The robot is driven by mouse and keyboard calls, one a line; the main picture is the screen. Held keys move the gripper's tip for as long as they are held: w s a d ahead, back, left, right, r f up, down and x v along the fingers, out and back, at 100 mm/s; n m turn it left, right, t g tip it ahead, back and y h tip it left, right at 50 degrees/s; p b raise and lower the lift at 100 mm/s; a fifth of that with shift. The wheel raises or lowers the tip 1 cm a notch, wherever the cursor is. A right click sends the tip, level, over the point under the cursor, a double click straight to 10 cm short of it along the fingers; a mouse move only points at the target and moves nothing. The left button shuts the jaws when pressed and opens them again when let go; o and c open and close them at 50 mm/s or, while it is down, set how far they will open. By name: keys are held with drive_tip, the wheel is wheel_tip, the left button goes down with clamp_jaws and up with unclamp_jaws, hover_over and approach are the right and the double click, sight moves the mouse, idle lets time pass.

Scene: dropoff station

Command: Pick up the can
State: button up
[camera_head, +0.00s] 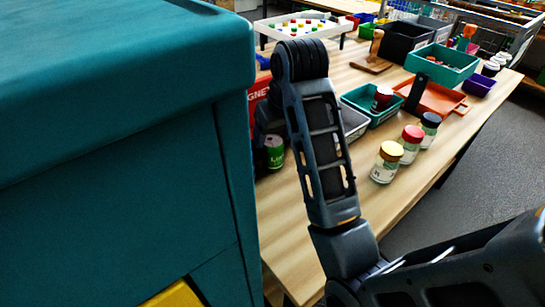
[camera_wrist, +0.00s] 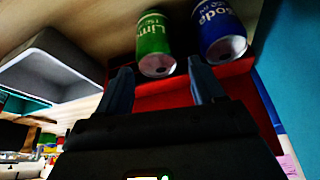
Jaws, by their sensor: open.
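A green can (camera_head: 274,152) labelled "Lime" stands on the wooden table in the head view, just left of my arm. The green can (camera_wrist: 154,42) also shows in the wrist view, just beyond the fingertips and roughly centred between them. My gripper (camera_wrist: 160,67) is open and empty, with its two fingers apart. A blue soda can (camera_wrist: 220,35) is close beside the green can, beyond the right finger. My arm hides most of my gripper in the head view, and the blue can cannot be made out there.
A red box (camera_head: 259,95) is behind the green can. A teal cabinet (camera_head: 120,120) fills the left. A grey bin (camera_wrist: 55,70) is left of the cans in the wrist view. Several lidded jars, including a yellow-lidded jar (camera_head: 386,163), stand right of my arm.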

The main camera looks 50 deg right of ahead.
sight(274, 142)
drive_tip(key=x, duration=0.1)
drive_tip(key=b+x, duration=0.1)
drive_tip(key=x, duration=0.2)
drive_tip(key=shift+s+d+f+b, duration=0.1)
drive_tip(key=shift+s+f+b, duration=0.05)
drive_tip(key=shift+f+b, duration=0.25)
drive_tip(key=shift+c, duration=0.5)
drive_tip(key=c, duration=0.6)
